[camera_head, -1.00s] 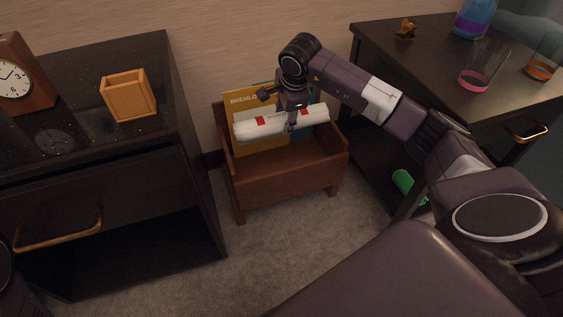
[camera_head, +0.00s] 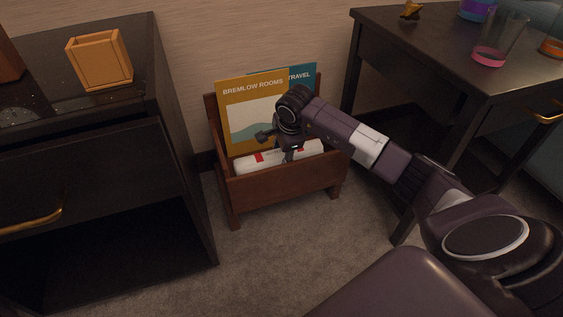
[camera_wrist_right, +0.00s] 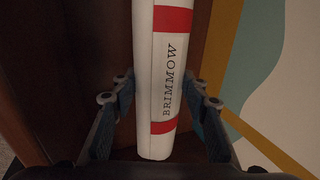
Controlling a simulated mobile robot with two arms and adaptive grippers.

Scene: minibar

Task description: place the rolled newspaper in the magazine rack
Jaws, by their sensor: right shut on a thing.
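The rolled newspaper (camera_head: 254,160) is white with red bands and lies level inside the wooden magazine rack (camera_head: 285,190), behind its front panel and in front of the magazines. Its lower side is hidden by the panel. My right gripper (camera_head: 288,156) reaches down into the rack and is shut on the newspaper near its middle. In the right wrist view the newspaper (camera_wrist_right: 170,70), lettered BRIMMOW, runs between the two fingers (camera_wrist_right: 161,90). My left gripper is out of view.
Two magazines, a yellow BREMLOW ROOMS (camera_head: 235,100) and a blue TRAVEL (camera_head: 301,74), stand at the rack's back. A dark cabinet (camera_head: 90,180) with an orange box (camera_head: 100,62) is left. A dark desk (camera_head: 430,55) with a glass (camera_head: 495,45) is right.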

